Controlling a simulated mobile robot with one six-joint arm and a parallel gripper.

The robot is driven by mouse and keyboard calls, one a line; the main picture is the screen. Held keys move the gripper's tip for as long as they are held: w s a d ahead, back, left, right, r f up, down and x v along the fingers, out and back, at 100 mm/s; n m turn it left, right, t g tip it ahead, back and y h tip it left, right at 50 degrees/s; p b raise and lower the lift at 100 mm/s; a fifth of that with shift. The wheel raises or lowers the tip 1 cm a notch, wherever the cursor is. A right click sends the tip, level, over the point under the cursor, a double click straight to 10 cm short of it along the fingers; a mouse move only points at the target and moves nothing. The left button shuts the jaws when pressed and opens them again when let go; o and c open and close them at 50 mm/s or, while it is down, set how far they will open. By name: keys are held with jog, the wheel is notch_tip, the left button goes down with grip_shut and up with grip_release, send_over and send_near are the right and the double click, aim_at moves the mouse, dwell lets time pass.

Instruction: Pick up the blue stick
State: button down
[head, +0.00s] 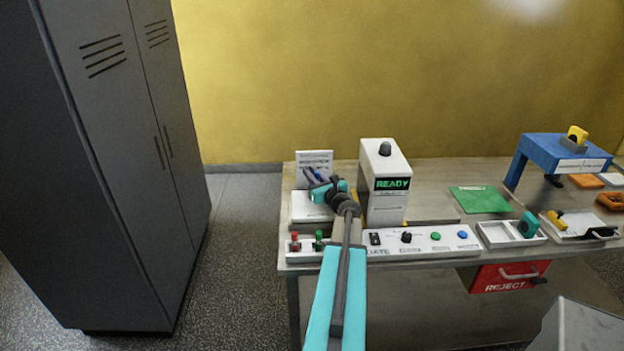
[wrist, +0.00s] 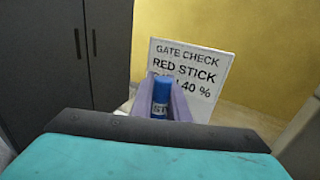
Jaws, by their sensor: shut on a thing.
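The blue stick (wrist: 161,96) stands between the two purple-grey fingers of my gripper (wrist: 166,98) in the wrist view, with part of a white label showing low on it. The gripper is shut on it. In the head view my gripper (head: 316,175) is at the left end of the bench, in front of a small sign, and a bit of blue shows at the fingers. The stick's lower part is hidden by the wrist housing.
A white sign (wrist: 190,65) reads "GATE CHECK RED STICK". A white machine (head: 384,200) showing "READY" stands right of my arm. Red and green sticks (head: 296,241) sit at the bench's front left. A green mat (head: 480,199) lies farther right. Tall grey lockers (head: 115,150) stand left.

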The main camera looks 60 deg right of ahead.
jog(key=shift+r+b, duration=0.6)
jog(key=shift+r, duration=3.7)
